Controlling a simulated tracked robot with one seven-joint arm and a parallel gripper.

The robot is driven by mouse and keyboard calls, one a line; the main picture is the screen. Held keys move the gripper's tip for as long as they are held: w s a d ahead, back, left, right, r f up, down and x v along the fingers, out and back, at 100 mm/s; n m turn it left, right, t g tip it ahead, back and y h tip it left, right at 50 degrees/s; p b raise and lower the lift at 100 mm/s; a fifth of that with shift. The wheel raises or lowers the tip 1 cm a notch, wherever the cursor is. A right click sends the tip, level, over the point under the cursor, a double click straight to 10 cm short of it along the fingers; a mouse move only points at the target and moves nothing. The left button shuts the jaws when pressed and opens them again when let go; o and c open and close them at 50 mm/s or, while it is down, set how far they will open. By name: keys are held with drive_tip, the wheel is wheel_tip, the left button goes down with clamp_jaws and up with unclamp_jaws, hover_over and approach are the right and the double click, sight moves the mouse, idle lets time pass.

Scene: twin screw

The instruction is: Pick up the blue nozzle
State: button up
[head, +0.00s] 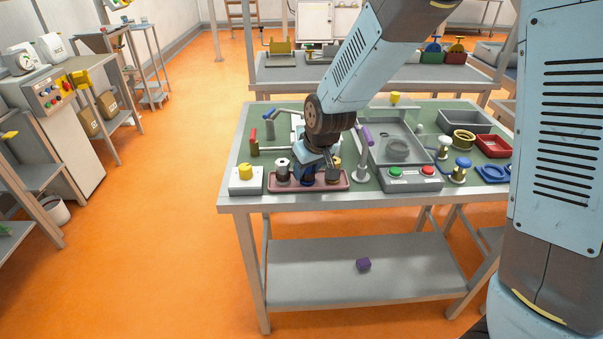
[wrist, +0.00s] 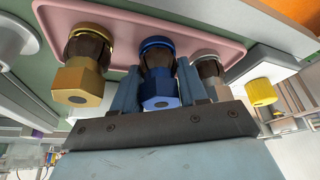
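The blue nozzle (head: 307,181) stands in the pink tray (head: 346,186) at the table's front edge, mostly hidden under my gripper in the head view. In the wrist view, the blue nozzle (wrist: 158,88) sits between the two fingers of my gripper (wrist: 158,72), one finger on each side. Its hexagonal blue end faces the camera, with a dark middle and a blue ring at the other end. The fingers are very close to its sides; I cannot tell whether they touch it. It appears still seated in the tray.
A gold nozzle (wrist: 80,75) and a grey nozzle (wrist: 208,72) flank it closely in the tray. A white box with a yellow button (head: 245,173) stands left of the tray, and a box with green and red buttons (head: 412,176) stands right. A purple-topped lever (head: 366,135) rises nearby.

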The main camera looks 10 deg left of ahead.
drive_tip(key=shift+c, duration=1.4)
drive_tip(key=shift+r, duration=0.1)
